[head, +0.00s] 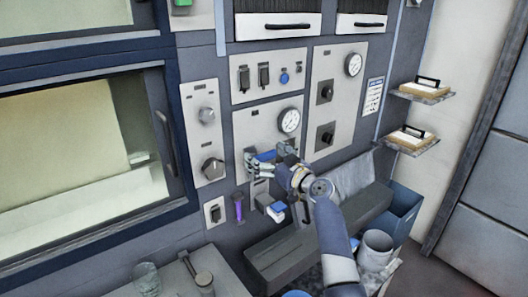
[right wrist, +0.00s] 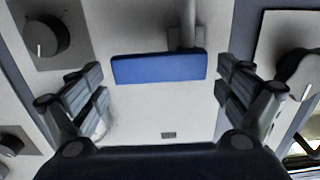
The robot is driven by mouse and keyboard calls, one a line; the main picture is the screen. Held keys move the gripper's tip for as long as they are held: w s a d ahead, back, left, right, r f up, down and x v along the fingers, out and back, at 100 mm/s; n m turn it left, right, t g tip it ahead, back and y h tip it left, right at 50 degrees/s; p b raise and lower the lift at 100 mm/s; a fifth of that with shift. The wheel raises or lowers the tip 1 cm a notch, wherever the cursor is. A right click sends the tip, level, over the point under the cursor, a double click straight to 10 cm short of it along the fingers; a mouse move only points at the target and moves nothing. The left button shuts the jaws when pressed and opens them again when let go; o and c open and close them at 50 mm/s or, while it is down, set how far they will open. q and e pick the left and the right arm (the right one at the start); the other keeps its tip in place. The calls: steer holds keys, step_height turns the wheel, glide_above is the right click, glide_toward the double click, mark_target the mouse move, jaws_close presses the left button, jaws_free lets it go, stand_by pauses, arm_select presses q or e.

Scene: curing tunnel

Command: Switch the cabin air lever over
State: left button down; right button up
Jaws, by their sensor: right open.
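The lever has a blue bar-shaped handle (right wrist: 158,68) on a grey stem (right wrist: 189,22), in front of a light grey panel. In the head view the blue handle (head: 265,156) shows low on the panel with the round gauge, partly covered by my gripper. My right gripper (head: 270,162) is open at this panel. In the right wrist view its two fingers stand on either side of the handle, with a gap on both sides. No contact shows. The lettering is too small to read. My left gripper is not in view.
A gauge (head: 289,121) sits just above my right gripper. Black knobs (head: 326,135) are on the panel to the right, and a dial (head: 212,167) is to the left. A purple-handled item (head: 239,208) and a grey bench (head: 318,235) lie below.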

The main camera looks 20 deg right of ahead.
steer(key=shift+w+a, duration=0.2)
steer(key=shift+w, duration=0.25)
